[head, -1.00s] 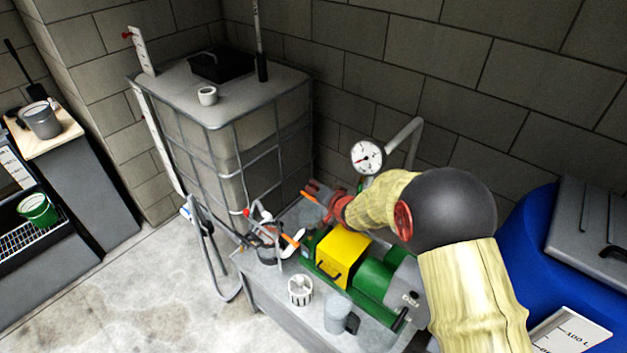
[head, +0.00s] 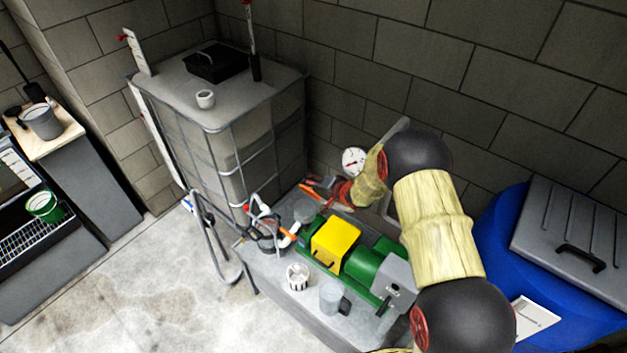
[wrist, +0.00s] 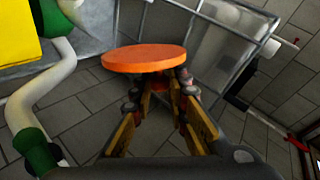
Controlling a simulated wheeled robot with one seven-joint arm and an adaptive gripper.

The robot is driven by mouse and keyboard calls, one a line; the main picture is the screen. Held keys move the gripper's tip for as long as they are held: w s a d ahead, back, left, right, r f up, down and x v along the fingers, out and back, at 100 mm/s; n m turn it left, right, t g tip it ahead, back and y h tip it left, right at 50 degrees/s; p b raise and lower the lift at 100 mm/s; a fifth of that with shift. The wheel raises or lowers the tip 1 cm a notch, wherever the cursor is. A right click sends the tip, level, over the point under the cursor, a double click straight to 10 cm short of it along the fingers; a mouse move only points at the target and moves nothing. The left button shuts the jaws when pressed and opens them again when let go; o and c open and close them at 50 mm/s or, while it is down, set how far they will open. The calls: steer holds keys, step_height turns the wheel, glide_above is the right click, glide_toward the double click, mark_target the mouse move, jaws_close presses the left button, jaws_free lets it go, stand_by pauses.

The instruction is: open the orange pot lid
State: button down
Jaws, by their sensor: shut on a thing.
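My gripper (wrist: 160,92) is shut on the round orange lid (wrist: 145,58) and holds it clear of other things in the wrist view. In the head view my gripper (head: 328,187) is small and partly hidden by my arm. There the lid (head: 311,192) shows nearly edge-on as a thin orange strip. A grey round pot-like part (head: 305,214) at the pump's left end sits just below the lid. The lid looks apart from it; the exact height is unclear.
The green pump has a yellow cover (head: 335,241) and stands on a grey bench (head: 275,283). A caged tank (head: 190,98) is at the back left. A pressure gauge (head: 354,161) stands near my arm. A blue drum (head: 490,235) is at the right. The floor at left is clear.

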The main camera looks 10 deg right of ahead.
stand_by(0.4)
steer(key=c, duration=1.7)
jaws_free()
steer(key=v, duration=1.2)
